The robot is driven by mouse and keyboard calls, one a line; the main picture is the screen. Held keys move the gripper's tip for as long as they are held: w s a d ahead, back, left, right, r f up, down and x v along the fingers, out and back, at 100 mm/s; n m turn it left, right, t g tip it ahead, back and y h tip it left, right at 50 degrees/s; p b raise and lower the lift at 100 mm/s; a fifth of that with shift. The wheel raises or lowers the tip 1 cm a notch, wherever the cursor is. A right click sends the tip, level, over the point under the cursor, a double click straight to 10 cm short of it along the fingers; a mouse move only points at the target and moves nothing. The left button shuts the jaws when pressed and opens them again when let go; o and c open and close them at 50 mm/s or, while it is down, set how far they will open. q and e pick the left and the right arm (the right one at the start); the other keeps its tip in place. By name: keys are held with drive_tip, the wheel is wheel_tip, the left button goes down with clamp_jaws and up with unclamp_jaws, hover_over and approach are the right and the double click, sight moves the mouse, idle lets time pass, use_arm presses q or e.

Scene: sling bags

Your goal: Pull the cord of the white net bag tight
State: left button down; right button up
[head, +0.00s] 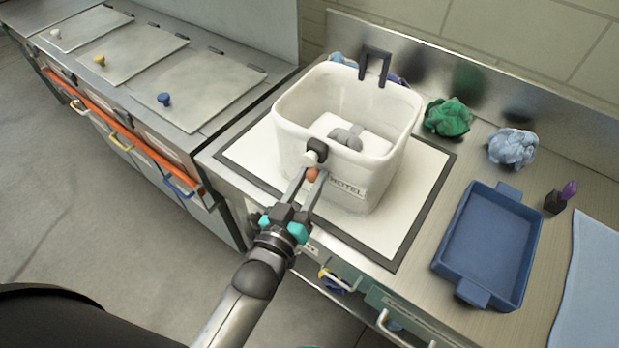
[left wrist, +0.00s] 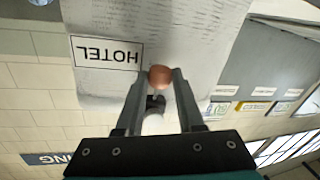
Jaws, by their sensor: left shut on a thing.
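The white bag (head: 290,140), marked HOTEL, stands upright on the counter with its mouth wide open. A grey object (head: 346,137) lies inside on something white. A dark and white fitting (head: 316,151) sits at the front rim, with a small orange-brown ball (head: 312,174) just below it. My left gripper (head: 311,177) is shut on this ball in front of the bag. In the left wrist view the ball (left wrist: 160,77) is between the fingertips, beside the HOTEL label (left wrist: 107,53). I cannot make out the cord itself. My right gripper is not in view.
The bag stands on a white mat (head: 402,222) with a dark border. A dark upright frame (head: 376,66) is at the back rim. Green cloth (head: 448,117), pale blue cloth (head: 512,148) and a blue tray (head: 487,244) lie to the right. Lidded bins (head: 205,88) are at left.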

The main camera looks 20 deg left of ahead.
use_arm(q)
wheel_tip(320, 180, down, 7)
drive_tip(key=b, duration=0.3)
drive_tip(key=shift+r+b, duration=0.15)
drive_tip(key=shift+b, duration=0.15)
drive_tip(key=c, duration=0.5)
unclamp_jaws()
drive_tip(key=s, duration=0.5)
drive_tip(key=s+a, duration=0.1)
drive_tip(key=s, duration=0.4)
drive_tip(key=s+a, duration=0.1)
drive_tip(key=s, duration=0.4)
drive_tip(key=shift+p, duration=0.4)
